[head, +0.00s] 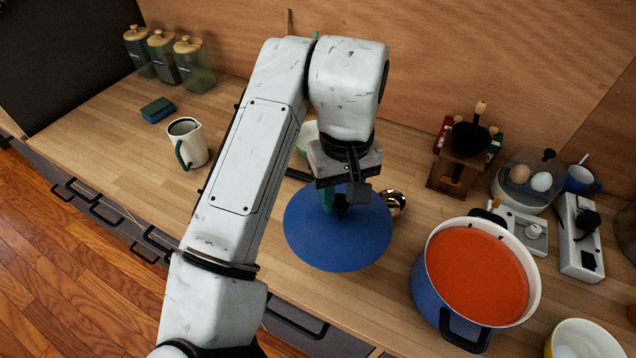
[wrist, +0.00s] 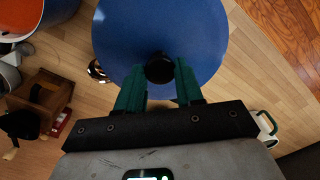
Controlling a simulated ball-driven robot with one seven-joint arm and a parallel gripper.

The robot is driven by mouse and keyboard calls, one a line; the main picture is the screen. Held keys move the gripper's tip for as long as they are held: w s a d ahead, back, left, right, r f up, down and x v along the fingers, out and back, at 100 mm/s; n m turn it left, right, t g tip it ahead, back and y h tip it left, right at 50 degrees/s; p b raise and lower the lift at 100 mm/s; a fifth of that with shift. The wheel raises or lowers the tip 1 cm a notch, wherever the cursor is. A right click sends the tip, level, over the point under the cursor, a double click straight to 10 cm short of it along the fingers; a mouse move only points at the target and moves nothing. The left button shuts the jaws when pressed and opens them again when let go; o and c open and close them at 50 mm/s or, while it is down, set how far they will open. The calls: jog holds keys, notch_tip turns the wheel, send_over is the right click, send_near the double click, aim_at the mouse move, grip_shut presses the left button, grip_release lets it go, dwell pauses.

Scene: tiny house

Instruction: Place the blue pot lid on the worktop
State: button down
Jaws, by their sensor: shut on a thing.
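The blue pot lid (head: 338,238) is a round blue disc with a black knob, in the middle of the head view. My gripper (head: 338,200) is above it, with its green fingers shut on the lid's knob. In the wrist view the lid (wrist: 160,30) fills the top middle, and the knob (wrist: 159,69) sits between the two fingertips (wrist: 160,78). The wooden worktop (head: 250,185) lies beneath. I cannot tell whether the lid touches it or hangs just above it.
A blue pot (head: 430,290) with orange-red contents stands open to the right of the lid. A silver round item (head: 394,202) is close behind the lid. A white jug (head: 188,143) stands to the left. Worktop between jug and arm is clear.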

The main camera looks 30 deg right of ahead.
aim_at(336, 214)
jog(key=f, duration=0.5)
jog(key=shift+w+a+f+p, duration=0.1)
jog(key=shift+a+f+p, duration=0.05)
jog(key=shift+a+p, duration=0.15)
jog(key=shift+d+f+p, duration=0.1)
jog(key=shift+f+p, duration=0.2)
jog(key=shift+f, duration=2.15)
jog(key=shift+f, duration=0.15)
jog(key=c, duration=0.7)
grip_release()
notch_tip(336, 214, up, 12)
jog(key=shift+r+b, duration=0.15)
jog(key=shift+b, duration=0.5)
